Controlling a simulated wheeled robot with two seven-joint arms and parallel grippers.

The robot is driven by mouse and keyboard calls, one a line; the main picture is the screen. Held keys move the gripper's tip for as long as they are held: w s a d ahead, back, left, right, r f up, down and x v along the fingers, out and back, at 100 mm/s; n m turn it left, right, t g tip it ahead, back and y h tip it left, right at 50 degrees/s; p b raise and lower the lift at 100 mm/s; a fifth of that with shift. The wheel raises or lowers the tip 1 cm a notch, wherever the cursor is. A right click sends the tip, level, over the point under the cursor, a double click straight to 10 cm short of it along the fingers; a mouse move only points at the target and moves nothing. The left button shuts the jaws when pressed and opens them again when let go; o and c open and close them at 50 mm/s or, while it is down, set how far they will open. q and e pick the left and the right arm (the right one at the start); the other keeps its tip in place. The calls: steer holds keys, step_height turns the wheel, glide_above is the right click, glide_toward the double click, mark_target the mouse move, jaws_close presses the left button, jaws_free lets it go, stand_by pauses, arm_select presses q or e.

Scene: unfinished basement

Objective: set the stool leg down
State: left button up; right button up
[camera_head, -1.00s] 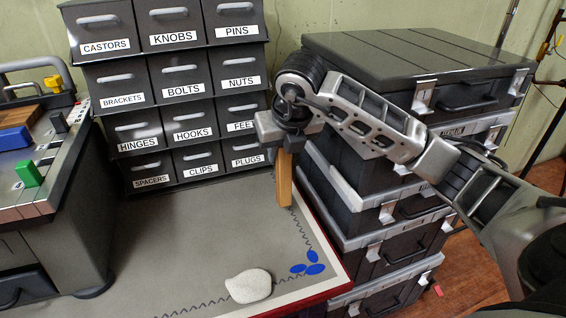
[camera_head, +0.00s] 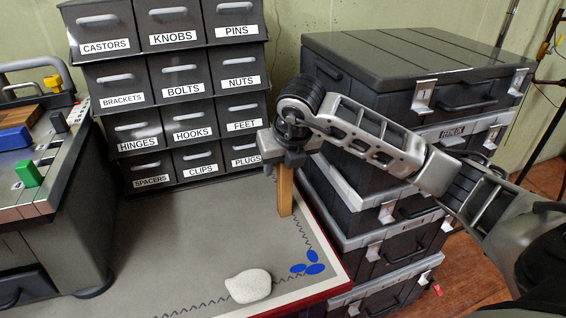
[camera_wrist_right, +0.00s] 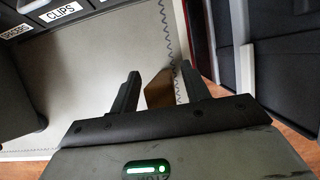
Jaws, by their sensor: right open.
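The stool leg (camera_head: 286,192) is a light wooden bar standing upright near the right edge of the grey table mat (camera_head: 200,235). Its foot appears to rest on the mat. My right gripper (camera_head: 279,163) is around and above its upper end, which is partly hidden in the head view. In the right wrist view, the brown leg (camera_wrist_right: 160,90) shows between the two dark fingers of the gripper (camera_wrist_right: 160,88), nearer the right finger. The fingers are apart, with a gap at the left finger. My left gripper is out of view.
A labelled drawer cabinet (camera_head: 184,91) stands just behind the leg. Stacked black cases (camera_head: 375,205) rise close on the right. The middle of the mat is clear.

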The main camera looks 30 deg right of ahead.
steer(key=v, duration=1.2)
steer(key=shift+p, duration=0.3)
steer(key=shift+s, duration=0.1)
